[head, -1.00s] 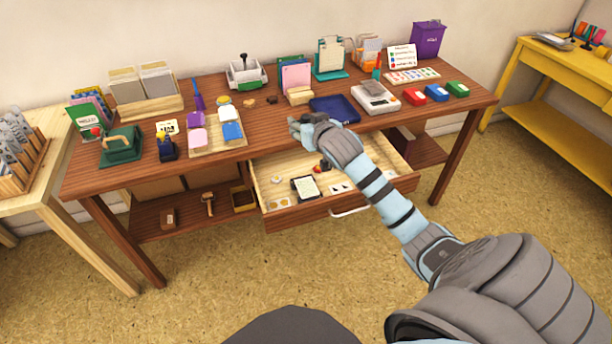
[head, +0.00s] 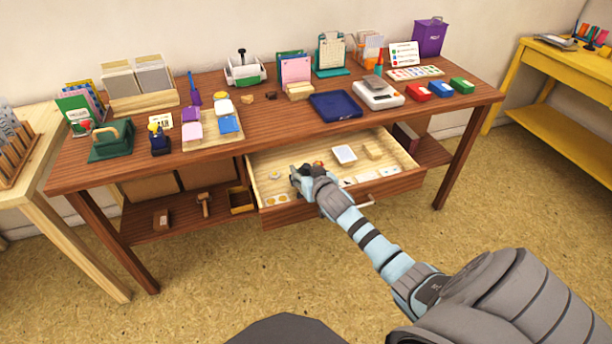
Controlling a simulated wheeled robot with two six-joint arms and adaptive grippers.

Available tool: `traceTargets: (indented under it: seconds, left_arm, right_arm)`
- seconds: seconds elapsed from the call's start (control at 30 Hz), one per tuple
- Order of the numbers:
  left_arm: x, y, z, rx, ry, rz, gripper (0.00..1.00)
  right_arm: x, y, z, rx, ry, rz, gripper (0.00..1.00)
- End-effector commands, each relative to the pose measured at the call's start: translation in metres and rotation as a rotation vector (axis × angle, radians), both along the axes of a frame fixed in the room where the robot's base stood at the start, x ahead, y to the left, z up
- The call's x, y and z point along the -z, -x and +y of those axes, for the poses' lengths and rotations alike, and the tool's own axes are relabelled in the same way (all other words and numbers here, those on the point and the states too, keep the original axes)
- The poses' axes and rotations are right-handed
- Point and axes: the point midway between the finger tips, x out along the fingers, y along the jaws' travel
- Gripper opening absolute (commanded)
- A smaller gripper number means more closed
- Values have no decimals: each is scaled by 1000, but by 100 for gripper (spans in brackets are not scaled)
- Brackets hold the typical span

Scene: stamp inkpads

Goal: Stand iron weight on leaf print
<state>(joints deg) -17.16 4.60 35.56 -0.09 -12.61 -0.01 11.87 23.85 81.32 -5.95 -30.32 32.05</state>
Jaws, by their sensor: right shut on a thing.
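My right gripper (head: 298,178) is over the open drawer (head: 262,188), towards its front. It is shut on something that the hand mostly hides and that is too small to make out. I cannot pick out the iron weight for certain. I cannot pick out the leaf print either; the small prints in the drawer are too small to read, and the hand covers part of the drawer floor. Pale cards (head: 365,178) lie right of the hand. My left gripper is not in view.
The drawer also holds a white tray (head: 344,154), a wooden block (head: 373,151) and a card with round tan marks (head: 276,198). Above, the tabletop carries a blue tray (head: 335,105), a scale (head: 379,95) and several inkpads. The drawer walls stand around the hand.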

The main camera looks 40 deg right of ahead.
Motion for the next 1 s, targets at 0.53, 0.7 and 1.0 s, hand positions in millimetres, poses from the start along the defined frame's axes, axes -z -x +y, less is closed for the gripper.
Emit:
traceTargets:
  seconds: [0.53,0.7,1.0]
  left_arm:
    - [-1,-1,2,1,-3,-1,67]
    - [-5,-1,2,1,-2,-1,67]
    - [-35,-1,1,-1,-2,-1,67]
  right_arm:
    - [0,0,0,1,0,2,67]
    - [-4,5,1,0,-1,2,67]
    - [-33,65,22,-2,1,4,67]
